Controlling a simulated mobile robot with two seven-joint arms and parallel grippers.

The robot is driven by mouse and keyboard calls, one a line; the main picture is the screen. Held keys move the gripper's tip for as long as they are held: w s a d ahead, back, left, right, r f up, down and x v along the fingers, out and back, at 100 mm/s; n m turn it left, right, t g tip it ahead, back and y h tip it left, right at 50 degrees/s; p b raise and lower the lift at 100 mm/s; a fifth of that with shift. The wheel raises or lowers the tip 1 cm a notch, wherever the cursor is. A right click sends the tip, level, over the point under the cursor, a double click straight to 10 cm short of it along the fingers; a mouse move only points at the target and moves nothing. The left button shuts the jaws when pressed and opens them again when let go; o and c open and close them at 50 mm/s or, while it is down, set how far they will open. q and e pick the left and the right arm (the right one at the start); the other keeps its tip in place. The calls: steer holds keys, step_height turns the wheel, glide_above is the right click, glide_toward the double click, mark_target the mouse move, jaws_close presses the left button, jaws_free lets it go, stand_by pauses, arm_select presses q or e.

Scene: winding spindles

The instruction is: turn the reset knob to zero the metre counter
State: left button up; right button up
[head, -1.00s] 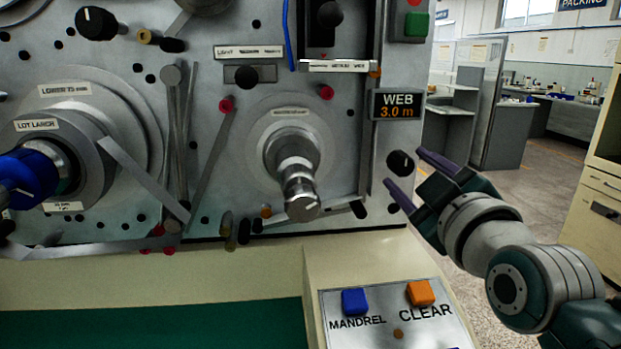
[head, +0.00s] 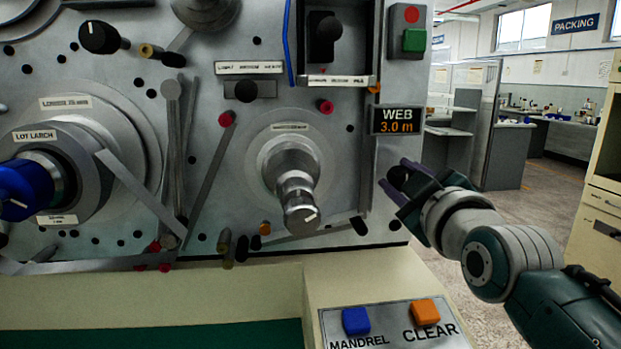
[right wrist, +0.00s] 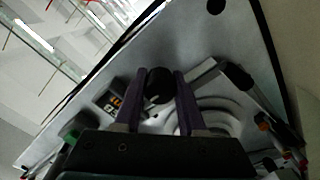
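The small black reset knob (head: 399,176) sits on the machine's front plate, just below the WEB counter (head: 397,121), which reads 3.0 m. My right gripper (head: 394,174) reaches in from the right with its two purple fingers on either side of the knob. In the right wrist view the round dark knob (right wrist: 160,85) lies between the fingertips, with a narrow space appearing beside it, so the fingers look open around it. Whether either finger touches it is hard to tell. My left gripper is not in view.
A bare metal spindle (head: 297,190) sticks out left of the knob. A blue-ended spindle (head: 25,190) is at far left. Below is a panel with a blue MANDREL button (head: 356,320) and an orange CLEAR button (head: 425,311). Open floor lies to the right.

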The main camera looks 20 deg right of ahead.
jaws_close()
steer(key=m+p, duration=0.1)
steer(key=m, duration=0.2)
steer(key=shift+r, duration=0.15)
steer(key=m, duration=0.2)
steer(key=shift+m, duration=0.3)
steer(key=m, duration=0.3)
steer(key=shift+p, duration=0.35)
steer(key=m, duration=0.9)
